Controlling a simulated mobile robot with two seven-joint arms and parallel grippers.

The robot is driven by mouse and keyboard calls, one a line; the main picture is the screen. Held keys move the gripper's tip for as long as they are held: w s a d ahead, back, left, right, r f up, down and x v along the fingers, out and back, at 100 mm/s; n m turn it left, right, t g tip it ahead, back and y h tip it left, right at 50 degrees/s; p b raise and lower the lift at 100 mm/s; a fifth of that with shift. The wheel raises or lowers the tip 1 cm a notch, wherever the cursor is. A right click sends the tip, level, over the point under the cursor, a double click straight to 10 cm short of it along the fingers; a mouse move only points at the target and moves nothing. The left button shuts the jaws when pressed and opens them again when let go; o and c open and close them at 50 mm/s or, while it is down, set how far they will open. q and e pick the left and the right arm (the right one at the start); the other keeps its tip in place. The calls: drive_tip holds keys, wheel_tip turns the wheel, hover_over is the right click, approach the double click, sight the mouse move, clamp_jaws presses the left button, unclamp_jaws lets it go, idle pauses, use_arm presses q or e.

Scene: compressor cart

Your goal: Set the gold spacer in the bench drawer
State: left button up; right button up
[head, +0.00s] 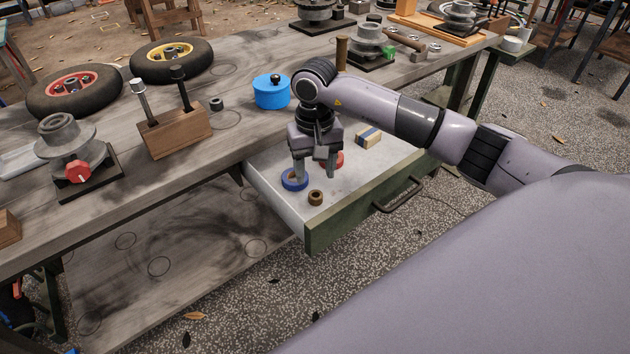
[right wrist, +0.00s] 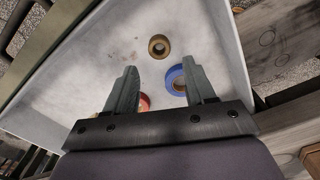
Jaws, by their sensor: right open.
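The gold spacer (head: 315,197), a small brownish-gold ring, lies flat on the floor of the open bench drawer (head: 272,192), near its front left corner. It also shows in the right wrist view (right wrist: 159,46), beyond the fingertips and apart from them. My right gripper (head: 315,174) points down into the drawer with its fingers apart and nothing held; its fingers also show in the right wrist view (right wrist: 159,68). The green-fronted drawer has a dark handle (head: 398,196). My left gripper is not in view.
In the drawer, a blue ring (head: 294,180) lies close to one finger; a red ring (head: 339,160) is partly hidden behind the gripper. A striped block (head: 368,137) lies farther right. On the bench stand a blue pot (head: 270,92) and a wooden tool block (head: 175,132).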

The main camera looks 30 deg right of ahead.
wheel_tip(320, 180, up, 7)
drive_tip(key=shift+f, duration=0.15)
idle(0.6)
